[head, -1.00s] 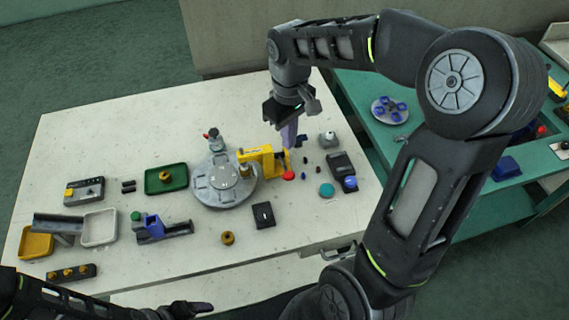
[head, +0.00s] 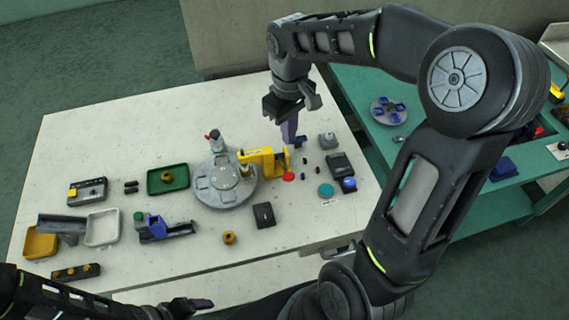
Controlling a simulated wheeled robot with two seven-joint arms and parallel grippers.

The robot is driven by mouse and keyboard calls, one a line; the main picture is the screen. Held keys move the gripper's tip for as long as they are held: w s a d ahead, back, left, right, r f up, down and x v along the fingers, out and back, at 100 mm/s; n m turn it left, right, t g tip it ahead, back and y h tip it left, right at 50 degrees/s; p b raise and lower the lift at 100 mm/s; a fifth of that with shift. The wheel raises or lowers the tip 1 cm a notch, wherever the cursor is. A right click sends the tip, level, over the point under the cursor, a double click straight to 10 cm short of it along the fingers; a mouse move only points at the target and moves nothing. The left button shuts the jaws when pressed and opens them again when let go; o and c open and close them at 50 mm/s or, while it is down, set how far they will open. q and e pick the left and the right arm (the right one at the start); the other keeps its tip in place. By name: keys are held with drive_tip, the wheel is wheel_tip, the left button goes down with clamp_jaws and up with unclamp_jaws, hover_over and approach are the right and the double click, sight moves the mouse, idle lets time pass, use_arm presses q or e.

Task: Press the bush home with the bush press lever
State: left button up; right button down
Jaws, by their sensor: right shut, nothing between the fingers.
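The yellow bush press (head: 262,160) stands at the right edge of the round grey turntable (head: 224,184). A red knob or pad (head: 289,177) shows just below the right end of its yellow arm. My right gripper (head: 291,142) points down with its purple fingers shut and empty. Its tips are at or just behind the right end of the press; I cannot tell whether they touch it. A bush under the press cannot be made out clearly. My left gripper (head: 190,304) is low over the front edge of the table, its fingers too small to judge.
A green tray (head: 155,189) with a brass ring is left of the turntable. Another brass ring (head: 229,238) lies in front. A black block (head: 264,215), a teal disc (head: 326,190) and a dark device (head: 340,165) are near the press. A green bench (head: 360,100) stands at right.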

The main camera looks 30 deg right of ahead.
drive_tip(key=shift+r, duration=0.1)
drive_tip(key=shift+r+p, duration=0.35)
drive_tip(key=shift+r, duration=0.2)
drive_tip(key=shift+r, duration=2.5)
drive_tip(key=shift+f, duration=0.1)
